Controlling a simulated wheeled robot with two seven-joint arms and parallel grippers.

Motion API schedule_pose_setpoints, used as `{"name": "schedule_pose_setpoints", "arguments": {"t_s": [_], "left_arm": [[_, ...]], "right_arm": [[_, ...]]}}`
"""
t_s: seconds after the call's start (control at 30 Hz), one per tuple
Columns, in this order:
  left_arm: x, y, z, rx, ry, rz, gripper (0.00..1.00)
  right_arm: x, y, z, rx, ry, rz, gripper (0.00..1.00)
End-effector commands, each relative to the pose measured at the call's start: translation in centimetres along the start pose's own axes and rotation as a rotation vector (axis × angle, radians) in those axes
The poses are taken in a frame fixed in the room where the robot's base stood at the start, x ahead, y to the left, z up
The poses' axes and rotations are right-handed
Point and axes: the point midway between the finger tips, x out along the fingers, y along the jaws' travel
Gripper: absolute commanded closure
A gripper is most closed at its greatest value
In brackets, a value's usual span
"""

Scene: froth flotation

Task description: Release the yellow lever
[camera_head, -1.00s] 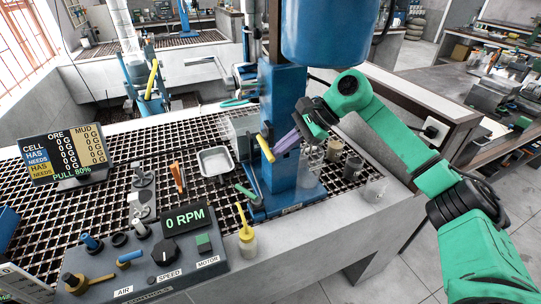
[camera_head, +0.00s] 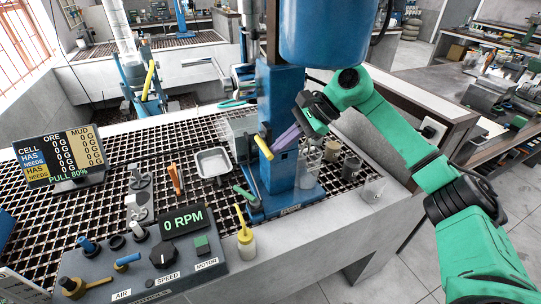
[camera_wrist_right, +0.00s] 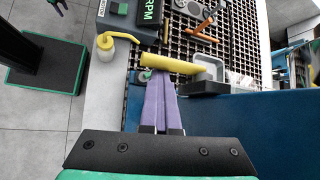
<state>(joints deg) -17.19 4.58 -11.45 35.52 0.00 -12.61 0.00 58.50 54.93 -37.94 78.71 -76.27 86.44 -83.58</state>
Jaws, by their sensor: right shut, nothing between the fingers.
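The yellow lever (camera_head: 263,147) is a short bar on the front of the blue machine column in the head view. It also shows in the right wrist view (camera_wrist_right: 168,63), lying across just beyond my fingertips. My right gripper (camera_head: 276,148) reaches in from the right with its purple fingers pointing at the lever. In the right wrist view my right gripper (camera_wrist_right: 160,80) is shut with nothing between the fingers. Its tips are close beside the lever; I cannot tell whether they touch.
A control panel with a 0 RPM display (camera_head: 184,220) stands at front left, next to a yellow-topped bottle (camera_head: 245,245). A metal tray (camera_head: 213,163) lies on the black grating.

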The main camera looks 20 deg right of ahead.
Motion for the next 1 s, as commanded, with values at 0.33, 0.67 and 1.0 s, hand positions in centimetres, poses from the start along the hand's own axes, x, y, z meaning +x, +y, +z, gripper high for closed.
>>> {"name": "schedule_pose_setpoints", "arguments": {"t_s": [0.33,0.67,1.0], "left_arm": [[2.0,0.0,0.2,0.000,0.000,0.000,0.50],[2.0,0.1,0.1,0.000,0.000,0.000,0.50],[2.0,0.0,0.1,0.000,0.000,0.000,0.50]], "right_arm": [[-6.1,0.0,-0.1,-0.001,-0.003,-0.006,1.00],[-6.8,0.0,-0.1,0.000,-0.003,-0.002,1.00],[-6.8,0.0,-0.1,0.000,-0.002,-0.003,1.00]]}}
